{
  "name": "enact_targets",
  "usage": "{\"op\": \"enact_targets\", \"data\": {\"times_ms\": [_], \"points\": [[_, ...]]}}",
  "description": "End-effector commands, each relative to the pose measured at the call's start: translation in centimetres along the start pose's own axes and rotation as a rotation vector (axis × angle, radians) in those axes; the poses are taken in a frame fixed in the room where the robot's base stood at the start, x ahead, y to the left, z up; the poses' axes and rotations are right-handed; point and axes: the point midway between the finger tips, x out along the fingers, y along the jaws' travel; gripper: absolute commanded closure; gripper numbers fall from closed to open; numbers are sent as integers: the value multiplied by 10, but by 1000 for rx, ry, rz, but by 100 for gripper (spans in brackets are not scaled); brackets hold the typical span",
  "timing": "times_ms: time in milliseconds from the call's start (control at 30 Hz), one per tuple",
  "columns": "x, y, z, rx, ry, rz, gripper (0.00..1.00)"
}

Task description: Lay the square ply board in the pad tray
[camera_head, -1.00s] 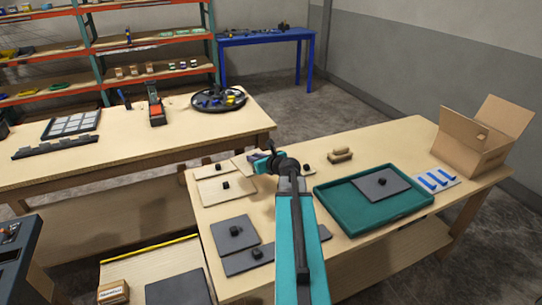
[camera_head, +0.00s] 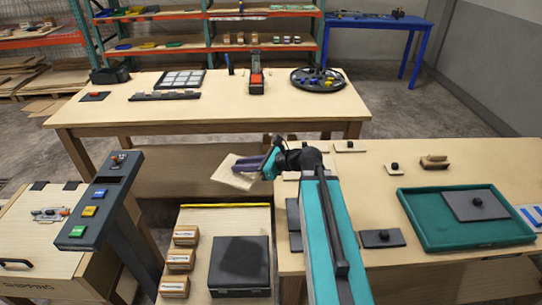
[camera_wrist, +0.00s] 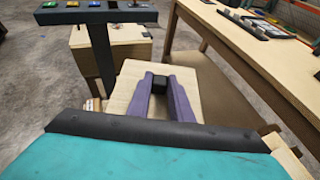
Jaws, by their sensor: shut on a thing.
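My gripper (camera_head: 264,166) is shut on the dark knob of the pale square ply board (camera_head: 232,178). The board hangs in the air, tilted in the head view, left of the right-hand workbench. In the wrist view the purple fingers (camera_wrist: 159,82) close on the knob, with the ply board (camera_wrist: 127,90) spread beyond them. A dark square tray with a black pad (camera_head: 238,290) sits on the low wooden stand, below and in front of the board. It looks like the pad tray and is empty of boards.
Small cartons (camera_head: 180,259) stand left of the dark tray. A button console (camera_head: 96,203) rises farther left. The right workbench (camera_head: 380,170) carries a teal tray (camera_head: 430,240) holding a grey knobbed board. A long bench (camera_head: 110,114) stands behind.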

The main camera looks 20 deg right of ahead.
Motion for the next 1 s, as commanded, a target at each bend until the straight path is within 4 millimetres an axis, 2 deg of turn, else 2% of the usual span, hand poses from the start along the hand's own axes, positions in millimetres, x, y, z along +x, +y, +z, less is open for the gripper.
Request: {"op": "enact_targets", "data": {"times_ms": [33,100,200,300,1000], "points": [[6,16,5,-17,-1,38,100],[12,32,10,-36,-1,81,100],[18,47,15,-53,-1,123,100],[20,54,17,-60,0,142,100],[16,50,15,-57,0,136,100]]}}
